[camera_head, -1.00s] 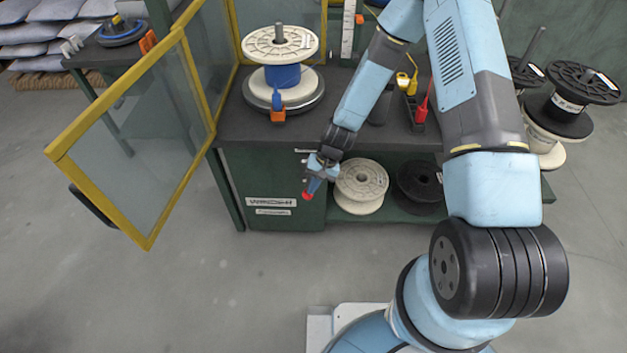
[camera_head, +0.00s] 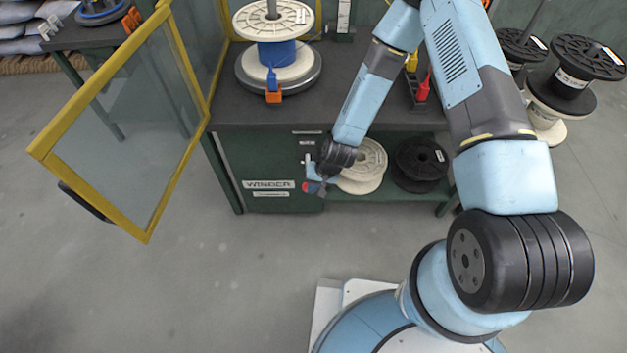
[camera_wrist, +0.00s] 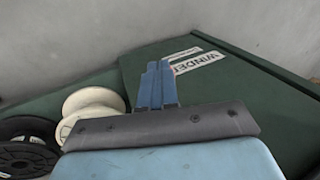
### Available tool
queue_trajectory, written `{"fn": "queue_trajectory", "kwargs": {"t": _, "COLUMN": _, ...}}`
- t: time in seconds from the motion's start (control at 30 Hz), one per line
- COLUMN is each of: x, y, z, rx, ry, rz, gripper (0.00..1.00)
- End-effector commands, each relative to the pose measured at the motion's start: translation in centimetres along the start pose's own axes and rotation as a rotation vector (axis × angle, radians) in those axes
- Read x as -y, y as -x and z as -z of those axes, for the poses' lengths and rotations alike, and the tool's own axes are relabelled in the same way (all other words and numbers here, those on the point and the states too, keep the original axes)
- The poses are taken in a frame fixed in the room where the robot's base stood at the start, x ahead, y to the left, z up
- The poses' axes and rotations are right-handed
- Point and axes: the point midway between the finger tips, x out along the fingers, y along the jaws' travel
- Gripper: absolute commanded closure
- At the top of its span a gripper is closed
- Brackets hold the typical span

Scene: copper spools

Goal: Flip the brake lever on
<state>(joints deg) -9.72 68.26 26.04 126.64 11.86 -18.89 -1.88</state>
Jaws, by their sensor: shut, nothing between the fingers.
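A small red piece (camera_head: 312,188) shows at the front of the green winder cabinet, right of the WINDER label (camera_head: 268,185). It looks like the brake lever's grip, but it is too small and partly covered to tell its position. My gripper (camera_head: 310,176) is low in front of the cabinet, right beside the red piece; I cannot tell whether they touch. In the wrist view my gripper (camera_wrist: 157,68) has its blue fingers shut together with nothing between them, pointing toward the cabinet front (camera_wrist: 225,85).
A yellow-framed glass door (camera_head: 150,225) stands open at left. A white spool (camera_head: 272,20) sits on the winder's turntable (camera_head: 300,80). A white spool (camera_head: 365,165) and a black spool (camera_head: 420,160) lie on the lower shelf. The floor in front is clear.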

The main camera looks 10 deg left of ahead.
Motion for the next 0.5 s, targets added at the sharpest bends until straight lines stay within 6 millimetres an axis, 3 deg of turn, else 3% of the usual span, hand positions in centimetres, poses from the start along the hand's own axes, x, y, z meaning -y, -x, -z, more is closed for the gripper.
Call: {"fn": "queue_trajectory", "kwargs": {"t": 0.5, "x": -0.6, "y": -1.8, "z": 0.2, "rx": -0.001, "ry": 0.003, "rz": 0.000, "gripper": 1.00}}
